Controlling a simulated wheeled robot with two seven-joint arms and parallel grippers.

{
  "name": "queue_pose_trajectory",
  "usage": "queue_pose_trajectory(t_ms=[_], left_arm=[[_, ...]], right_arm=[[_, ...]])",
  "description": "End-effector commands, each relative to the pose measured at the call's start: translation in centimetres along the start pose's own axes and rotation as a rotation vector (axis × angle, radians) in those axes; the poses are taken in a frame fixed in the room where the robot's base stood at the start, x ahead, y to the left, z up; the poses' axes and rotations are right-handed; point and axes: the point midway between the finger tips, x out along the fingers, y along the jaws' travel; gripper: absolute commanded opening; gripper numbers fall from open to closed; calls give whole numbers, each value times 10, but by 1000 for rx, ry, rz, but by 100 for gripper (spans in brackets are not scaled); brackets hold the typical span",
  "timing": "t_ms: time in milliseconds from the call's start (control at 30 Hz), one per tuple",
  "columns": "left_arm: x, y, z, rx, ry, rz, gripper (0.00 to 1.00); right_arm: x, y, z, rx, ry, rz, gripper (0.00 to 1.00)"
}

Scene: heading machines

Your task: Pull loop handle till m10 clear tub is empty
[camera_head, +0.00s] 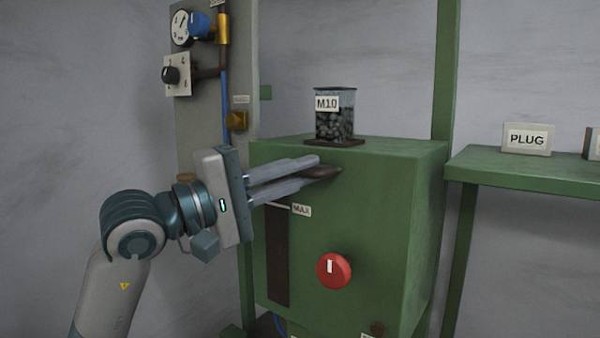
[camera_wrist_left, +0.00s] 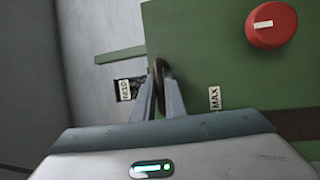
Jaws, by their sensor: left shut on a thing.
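The clear tub (camera_head: 343,122) labelled M10 stands upright on a dark base on top of the green machine. It holds many dark pieces, filling much of it. The dark loop handle (camera_head: 323,172) sticks out at the upper front of the machine. My left gripper (camera_head: 318,167) is shut on it. In the left wrist view the gripper (camera_wrist_left: 159,90) has its fingers on either side of the dark loop handle (camera_wrist_left: 160,72). The M10 label of the tub (camera_wrist_left: 125,89) shows beside the fingers, and most of the tub is hidden there. My right gripper is not in view.
The green machine (camera_head: 380,240) carries a red knob (camera_head: 333,270) and a dark vertical slot (camera_head: 278,255) marked MAX below the handle. A panel with a gauge (camera_head: 183,28) and valves stands behind left. A green shelf (camera_head: 520,168) with a PLUG sign is at right.

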Motion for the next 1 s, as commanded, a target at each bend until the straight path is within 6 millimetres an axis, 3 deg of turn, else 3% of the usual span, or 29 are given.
queue_pose_trajectory(t_ms=[500,933,1000], left_arm=[[-50,6,20,4,1,1,0],[-58,10,25,0,-1,-3,0],[-58,10,25,0,-1,-3,23]], right_arm=[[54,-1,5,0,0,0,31],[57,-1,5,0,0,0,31],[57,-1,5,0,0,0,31]])
